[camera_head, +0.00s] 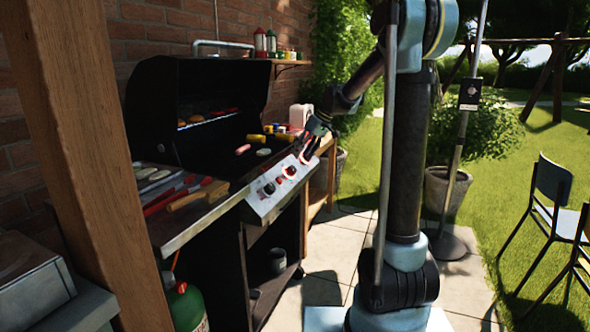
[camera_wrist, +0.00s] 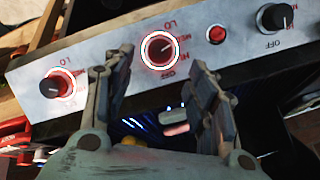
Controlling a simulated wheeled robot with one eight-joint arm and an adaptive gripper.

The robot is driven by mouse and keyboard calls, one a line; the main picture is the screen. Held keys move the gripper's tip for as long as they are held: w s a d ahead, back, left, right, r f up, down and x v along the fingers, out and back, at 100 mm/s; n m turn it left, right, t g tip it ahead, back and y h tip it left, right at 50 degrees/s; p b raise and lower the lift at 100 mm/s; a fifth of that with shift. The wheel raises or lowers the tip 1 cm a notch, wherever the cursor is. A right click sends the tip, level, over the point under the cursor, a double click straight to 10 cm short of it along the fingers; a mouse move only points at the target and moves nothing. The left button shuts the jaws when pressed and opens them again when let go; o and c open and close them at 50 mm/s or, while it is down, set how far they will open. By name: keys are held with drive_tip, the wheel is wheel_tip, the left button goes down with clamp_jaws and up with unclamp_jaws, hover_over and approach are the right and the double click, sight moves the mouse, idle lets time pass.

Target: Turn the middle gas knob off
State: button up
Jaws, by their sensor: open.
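The grill's slanted silver control panel (camera_head: 272,192) shows in the head view and fills the upper wrist view (camera_wrist: 110,55). The middle gas knob (camera_wrist: 159,50) is dark, with a bright red and white ring around it. It also shows in the head view (camera_head: 290,171). My gripper (camera_wrist: 160,62) is open, with one finger on each side of the middle knob in the picture. I cannot tell whether the fingers touch it. In the head view my gripper (camera_head: 305,154) hangs over the far part of the panel. Nothing is held between the fingers.
A dark knob with a red mark (camera_wrist: 57,83) is left of the middle one, and a black knob (camera_wrist: 275,17) is right. A red button (camera_wrist: 216,35) sits between the middle and right knobs. The open grill lid (camera_head: 175,110) stands behind. A wooden post (camera_head: 85,150) fills the left foreground.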

sight(294, 168)
drive_tip(key=x, duration=0.7)
drive_tip(key=shift+a+f, duration=0.15)
drive_tip(key=shift+f, duration=0.15)
drive_tip(key=shift+c, duration=0.4)
drive_tip(key=c, duration=1)
